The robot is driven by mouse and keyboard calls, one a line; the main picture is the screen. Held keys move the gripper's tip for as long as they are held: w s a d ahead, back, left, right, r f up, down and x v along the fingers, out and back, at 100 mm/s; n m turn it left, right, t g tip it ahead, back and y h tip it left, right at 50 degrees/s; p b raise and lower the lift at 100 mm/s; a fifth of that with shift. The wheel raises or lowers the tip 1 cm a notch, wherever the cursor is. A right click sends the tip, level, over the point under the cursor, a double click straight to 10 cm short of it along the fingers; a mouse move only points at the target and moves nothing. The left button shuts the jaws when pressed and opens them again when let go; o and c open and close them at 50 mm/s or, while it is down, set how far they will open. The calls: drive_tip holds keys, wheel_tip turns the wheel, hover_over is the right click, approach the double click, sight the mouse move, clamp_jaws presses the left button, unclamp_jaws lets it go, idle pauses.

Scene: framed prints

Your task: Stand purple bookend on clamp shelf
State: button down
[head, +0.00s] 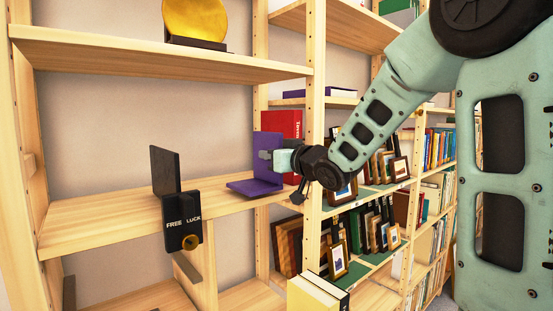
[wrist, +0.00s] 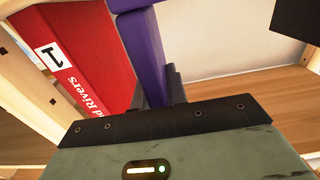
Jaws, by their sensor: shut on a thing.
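The purple bookend (head: 267,153) is L-shaped, with an upright plate and a flat base. It is upright at the right end of the middle wooden shelf (head: 110,222). I cannot tell whether its base touches the board. My gripper (head: 274,156) comes from the right and is shut on the upright plate. The wrist view shows the purple plate (wrist: 143,55) beyond my gripper body; the fingertips are mostly hidden. A black clamp (head: 182,222) lettered "FREE LUCK", with a brass knob, hangs on that shelf's front edge, left of the bookend. A dark plate (head: 164,170) stands above it.
A red book (head: 287,124) stands just behind and right of the bookend; it also shows in the wrist view (wrist: 72,60). A wooden post (head: 315,110) stands close to my gripper. A gold disc (head: 196,18) sits on the shelf above. The board between clamp and bookend is bare.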

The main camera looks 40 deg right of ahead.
sight(255, 156)
drive_tip(key=shift+w+a+b, duration=0.15)
drive_tip(key=shift+w+b, duration=0.3)
drive_tip(key=shift+w, duration=2.8)
drive_tip(key=shift+f+b, duration=0.45)
drive_tip(key=shift+f, duration=0.05)
drive_tip(key=shift+s, duration=0.1)
drive_tip(key=c, duration=1.4)
unclamp_jaws()
drive_tip(key=shift+o, duration=0.4)
drive_tip(key=shift+f, duration=0.15)
drive_tip(key=s+b, duration=0.1)
drive_tip(key=s, duration=1.6)
drive_tip(key=shift+s+d, duration=0.2)
drive_tip(key=shift+d, duration=0.1)
